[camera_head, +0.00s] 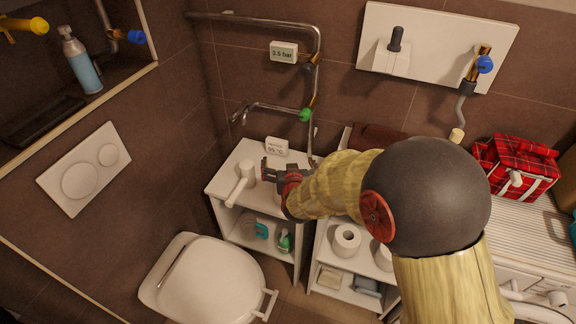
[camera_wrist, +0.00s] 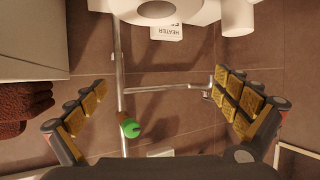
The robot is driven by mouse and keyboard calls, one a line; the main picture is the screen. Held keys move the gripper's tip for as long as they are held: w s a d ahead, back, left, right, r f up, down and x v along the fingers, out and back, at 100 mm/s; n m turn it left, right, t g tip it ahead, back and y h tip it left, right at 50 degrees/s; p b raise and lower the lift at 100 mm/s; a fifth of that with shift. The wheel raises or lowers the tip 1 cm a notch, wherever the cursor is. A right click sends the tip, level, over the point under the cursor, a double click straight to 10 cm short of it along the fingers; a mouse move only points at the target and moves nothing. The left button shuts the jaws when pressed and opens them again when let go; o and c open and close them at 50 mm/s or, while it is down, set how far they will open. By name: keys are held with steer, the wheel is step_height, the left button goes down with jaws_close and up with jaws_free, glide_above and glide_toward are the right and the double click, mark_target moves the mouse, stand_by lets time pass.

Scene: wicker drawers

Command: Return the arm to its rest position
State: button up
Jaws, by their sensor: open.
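My arm reaches from the lower right of the head view across to the white cabinet (camera_head: 225,187) by the wall. My gripper (camera_head: 268,170) is above the cabinet top, beside a white handled item. In the wrist view my gripper (camera_wrist: 160,82) is open, its padded fingers wide apart. Nothing is held between them. The arm hides part of the shelves and wall behind it.
A heater sign (camera_head: 276,147) stands at the cabinet's back, near pipes with a green-handled valve (camera_head: 305,115). A toilet (camera_head: 205,282) is at lower left. A second shelf holds a paper roll (camera_head: 346,240). A red plaid bag (camera_head: 515,167) is at right.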

stand_by(0.3)
steer(key=s+a+f+g, duration=0.2)
steer(key=s+f+g, duration=0.2)
steer(key=s+f, duration=0.3)
steer(key=s+d+n+g+y, duration=0.15)
steer(key=s+g, duration=0.25)
steer(key=s, duration=0.6)
steer(key=s+d+r+m+h+p, duration=0.1)
steer(key=s+d+r+p, duration=0.1)
steer(key=s+d+r, duration=0.4)
steer(key=s+d+r+h+p, duration=0.1)
steer(key=s+d+r+p, duration=0.1)
steer(key=s+d+r, duration=0.5)
steer(key=s+d+r+m+h+p, duration=0.1)
steer(key=s+d+r+p, duration=0.2)
steer(key=s+d+r, duration=0.4)
step_height(320, 180, up, 9)
steer(key=shift+s+m, duration=0.35)
steer(key=shift+s, duration=0.05)
